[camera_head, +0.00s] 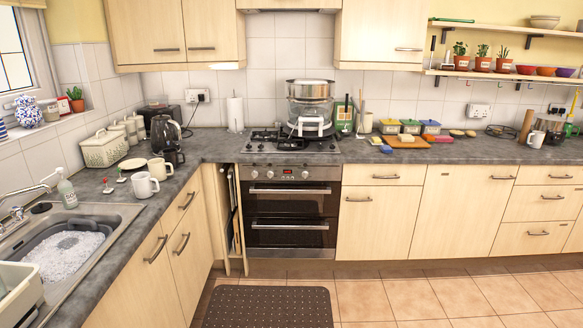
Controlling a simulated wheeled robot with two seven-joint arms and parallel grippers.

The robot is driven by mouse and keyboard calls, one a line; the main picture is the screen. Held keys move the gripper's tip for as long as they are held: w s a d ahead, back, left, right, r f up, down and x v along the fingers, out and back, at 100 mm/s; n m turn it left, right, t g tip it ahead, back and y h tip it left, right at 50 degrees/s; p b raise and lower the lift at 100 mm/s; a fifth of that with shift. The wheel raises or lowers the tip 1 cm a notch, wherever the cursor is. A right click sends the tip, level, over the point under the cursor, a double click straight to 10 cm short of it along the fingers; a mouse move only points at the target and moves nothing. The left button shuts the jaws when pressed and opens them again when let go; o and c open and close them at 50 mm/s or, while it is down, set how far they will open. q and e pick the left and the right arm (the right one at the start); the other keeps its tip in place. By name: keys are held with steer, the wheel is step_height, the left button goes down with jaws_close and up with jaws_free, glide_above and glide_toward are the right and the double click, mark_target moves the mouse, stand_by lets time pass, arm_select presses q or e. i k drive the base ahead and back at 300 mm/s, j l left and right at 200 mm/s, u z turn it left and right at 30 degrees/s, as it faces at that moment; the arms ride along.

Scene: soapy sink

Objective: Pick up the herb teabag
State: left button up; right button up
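Two small whitish items with coloured spots lie on the left counter, between the sink and the mugs. The nearer one (108,187) shows a dark green or red spot, and the farther one (121,178) shows a red spot. They could be teabags with tags, but they are too small to tell which, if either, is the herb teabag. A white mug (142,186) stands just right of them, with a second white mug (157,170) behind it. Neither of my grippers is in view.
The sink (110,218) with a grey soapy basin (35,247) is at the left front. A soap bottle (66,190), a plate (132,164) and a black kettle (163,133) are on the same counter. The floor has a dark mat (268,307) and is otherwise clear.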

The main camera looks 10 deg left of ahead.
mark_target(121, 180)
steer(key=i+u, duration=0.1)
steer(key=i, duration=0.5)
steer(key=i+l+u, duration=0.15)
steer(key=i, duration=0.5)
steer(key=i+l+u, duration=0.1)
steer(key=i, duration=0.5)
steer(key=l, duration=0.1)
